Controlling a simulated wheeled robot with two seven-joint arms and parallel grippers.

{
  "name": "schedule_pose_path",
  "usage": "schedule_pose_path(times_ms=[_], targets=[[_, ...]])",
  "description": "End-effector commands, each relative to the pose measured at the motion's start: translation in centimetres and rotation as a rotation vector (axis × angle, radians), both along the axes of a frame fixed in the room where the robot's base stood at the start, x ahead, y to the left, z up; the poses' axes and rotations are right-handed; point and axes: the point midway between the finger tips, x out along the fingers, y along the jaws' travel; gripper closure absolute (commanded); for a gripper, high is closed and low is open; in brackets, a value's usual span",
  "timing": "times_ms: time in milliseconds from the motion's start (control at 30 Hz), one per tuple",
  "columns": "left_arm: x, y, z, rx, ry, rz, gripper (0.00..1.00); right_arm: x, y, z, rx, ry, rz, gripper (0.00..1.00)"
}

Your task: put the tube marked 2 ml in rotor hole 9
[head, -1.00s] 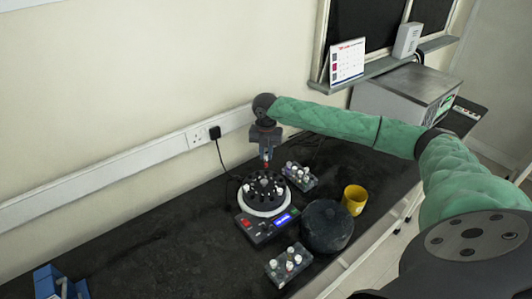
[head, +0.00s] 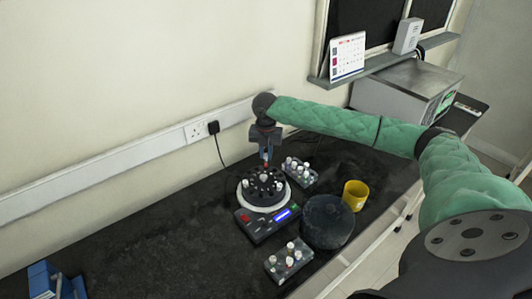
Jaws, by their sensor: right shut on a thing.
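My right gripper (head: 266,157) reaches over the back of the centrifuge and points down. It is shut on a small tube, of which little shows; its tip is just above the rotor. The dark rotor (head: 262,186) sits inside the white ring of the centrifuge (head: 259,224), with several white-capped tubes in its holes. The hole numbers and the tube markings are too small to read. I cannot tell whether the held tube touches the rotor. My left gripper is not in view.
A tube rack (head: 300,172) stands right behind the centrifuge and another rack (head: 288,264) stands in front. The round dark lid (head: 327,221) and a yellow mug (head: 355,195) lie to the right. A blue object (head: 45,281) is at the front left.

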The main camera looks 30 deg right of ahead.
Motion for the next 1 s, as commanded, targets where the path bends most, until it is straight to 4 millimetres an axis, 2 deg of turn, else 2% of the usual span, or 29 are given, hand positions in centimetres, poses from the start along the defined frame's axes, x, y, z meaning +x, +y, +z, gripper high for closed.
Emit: schedule_pose_path(times_ms=[1000], targets=[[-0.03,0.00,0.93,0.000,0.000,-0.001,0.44,0.06,-0.01,0.04,0.000,0.001,0.000,1.00]])
